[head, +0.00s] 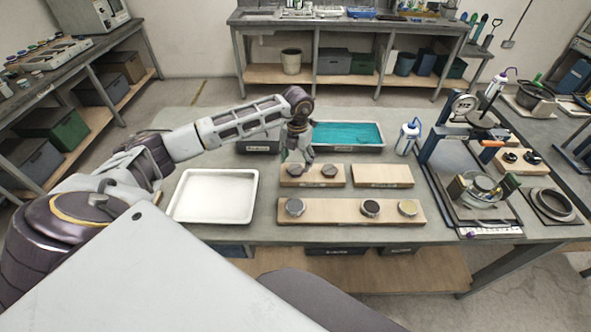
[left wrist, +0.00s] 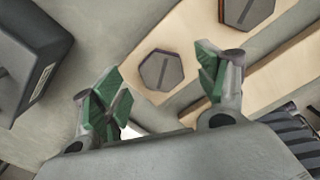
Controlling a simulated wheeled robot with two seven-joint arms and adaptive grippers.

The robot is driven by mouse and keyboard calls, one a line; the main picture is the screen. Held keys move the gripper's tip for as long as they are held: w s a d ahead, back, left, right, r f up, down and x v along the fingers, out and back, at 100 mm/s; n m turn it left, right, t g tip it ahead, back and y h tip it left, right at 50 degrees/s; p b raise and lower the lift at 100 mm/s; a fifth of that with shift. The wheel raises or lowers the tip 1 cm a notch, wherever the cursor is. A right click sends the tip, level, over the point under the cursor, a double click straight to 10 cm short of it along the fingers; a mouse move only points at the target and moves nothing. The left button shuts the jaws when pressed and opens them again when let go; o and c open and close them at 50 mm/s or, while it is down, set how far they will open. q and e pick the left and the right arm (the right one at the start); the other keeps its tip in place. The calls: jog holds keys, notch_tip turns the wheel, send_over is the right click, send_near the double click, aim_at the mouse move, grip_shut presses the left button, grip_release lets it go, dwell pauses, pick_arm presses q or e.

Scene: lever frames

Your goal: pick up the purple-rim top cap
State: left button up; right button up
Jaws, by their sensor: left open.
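The purple-rim top cap (left wrist: 161,70) is a dark grey hexagonal cap with a slot across its top. It lies on the wooden board in the left wrist view, near one end. In the head view it appears to be the left cap (head: 294,170) on the back-left wooden board (head: 316,184). A second hexagonal cap (left wrist: 247,10) with an orange-red rim lies farther along the same board; it also shows in the head view (head: 329,170). My left gripper (head: 297,154) is open and empty, above the board's back-left, with green finger pads (left wrist: 160,92). My right gripper is not in view.
A longer board (head: 335,217) with several round parts lies in front. An empty wooden board (head: 383,184) is to the right. A white tray (head: 176,214) stands left, a black box (left wrist: 28,55) behind left, a teal-filled tray (head: 318,148) behind. A press-like fixture (head: 430,150) stands right.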

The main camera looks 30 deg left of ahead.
pick_arm(q)
notch_tip(320, 180, down, 2)
jog(key=shift+f, duration=0.3)
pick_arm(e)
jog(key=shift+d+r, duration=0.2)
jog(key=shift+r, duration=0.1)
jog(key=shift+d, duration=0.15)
pick_arm(q)
jog(key=c, duration=1.3)
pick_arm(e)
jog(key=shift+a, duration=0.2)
